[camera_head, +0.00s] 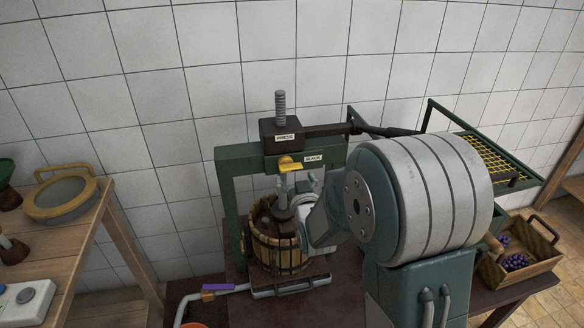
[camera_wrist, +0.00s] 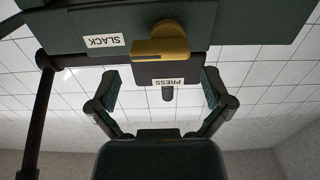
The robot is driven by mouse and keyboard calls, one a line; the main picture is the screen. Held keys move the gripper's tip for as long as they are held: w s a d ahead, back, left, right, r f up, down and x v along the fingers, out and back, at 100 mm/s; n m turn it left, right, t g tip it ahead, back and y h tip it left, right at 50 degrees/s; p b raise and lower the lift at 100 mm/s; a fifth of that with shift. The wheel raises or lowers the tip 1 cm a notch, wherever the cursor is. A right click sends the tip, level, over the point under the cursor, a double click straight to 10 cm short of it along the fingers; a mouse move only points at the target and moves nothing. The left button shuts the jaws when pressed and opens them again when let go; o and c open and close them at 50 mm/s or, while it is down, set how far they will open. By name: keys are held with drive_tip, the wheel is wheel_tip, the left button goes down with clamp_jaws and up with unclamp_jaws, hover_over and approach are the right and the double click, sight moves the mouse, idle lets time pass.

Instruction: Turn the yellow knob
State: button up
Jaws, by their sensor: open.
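The yellow knob (camera_head: 288,164) sits on the front of the green press frame, below the PRESS label and left of the SLACK label. In the wrist view, which looks upside down, the knob (camera_wrist: 160,45) is at top centre, its long part lying roughly crosswise. My gripper (camera_wrist: 161,90) is open and empty, one finger on each side of the picture's middle. The knob shows above the gap between the fingertips and looks apart from both.
The green press frame (camera_head: 229,200) stands over a wooden slatted basket (camera_head: 266,256). A dark lever (camera_head: 330,130) runs right from the press head. A wooden crate with grapes (camera_head: 540,262) is at right. A side table (camera_head: 70,245) holds a yellow-rimmed sieve (camera_head: 60,194).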

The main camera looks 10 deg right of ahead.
sight(292, 171)
drive_tip(key=shift+w, duration=2.3)
drive_tip(key=c, duration=0.8)
